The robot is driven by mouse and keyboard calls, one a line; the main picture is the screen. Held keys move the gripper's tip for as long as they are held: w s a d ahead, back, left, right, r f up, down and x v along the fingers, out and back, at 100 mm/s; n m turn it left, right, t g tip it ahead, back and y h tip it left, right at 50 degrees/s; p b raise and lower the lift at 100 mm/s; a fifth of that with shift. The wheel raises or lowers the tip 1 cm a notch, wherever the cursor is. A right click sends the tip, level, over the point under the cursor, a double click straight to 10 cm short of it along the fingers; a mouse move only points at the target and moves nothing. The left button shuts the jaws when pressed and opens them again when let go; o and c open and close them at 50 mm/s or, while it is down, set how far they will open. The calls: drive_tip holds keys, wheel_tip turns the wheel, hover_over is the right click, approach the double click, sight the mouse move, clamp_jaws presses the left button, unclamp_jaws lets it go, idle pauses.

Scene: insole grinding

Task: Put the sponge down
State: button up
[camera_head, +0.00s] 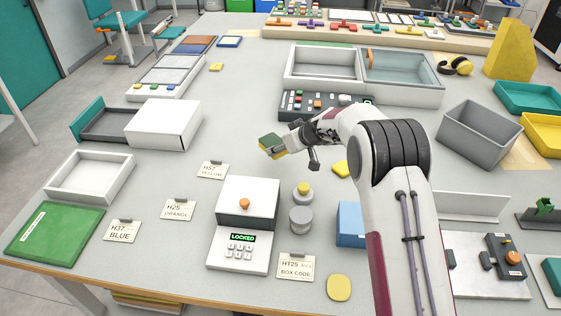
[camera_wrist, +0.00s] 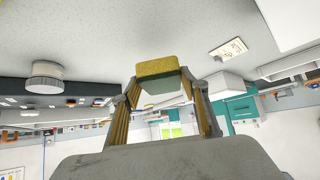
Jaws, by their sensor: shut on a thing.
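My gripper (camera_head: 284,146) is shut on the sponge (camera_head: 270,145), a small block with a green layer and a yellow layer. In the head view the sponge is at the gripper's left end, above the middle of the table (camera_head: 236,110). In the wrist view the sponge (camera_wrist: 157,72) sits between the two fingertips, yellow side towards the top of the picture and green below. It appears to be held clear of the table surface.
A white box with a "LOCKED" keypad (camera_head: 241,250) stands below the gripper, beside grey round weights (camera_head: 301,220). Label cards (camera_head: 212,170) lie to the left. A control panel (camera_head: 300,103) and a two-part basin (camera_head: 322,62) lie behind.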

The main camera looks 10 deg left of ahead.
drive_tip(key=shift+f, duration=1.2)
drive_tip(key=shift+f, duration=1.9)
drive_tip(key=shift+f, duration=0.15)
drive_tip(key=o, duration=0.8)
drive_tip(key=shift+c, duration=0.2)
drive_tip(key=shift+r, duration=0.2)
drive_tip(key=shift+v, duration=0.95)
drive_tip(key=v, duration=1)
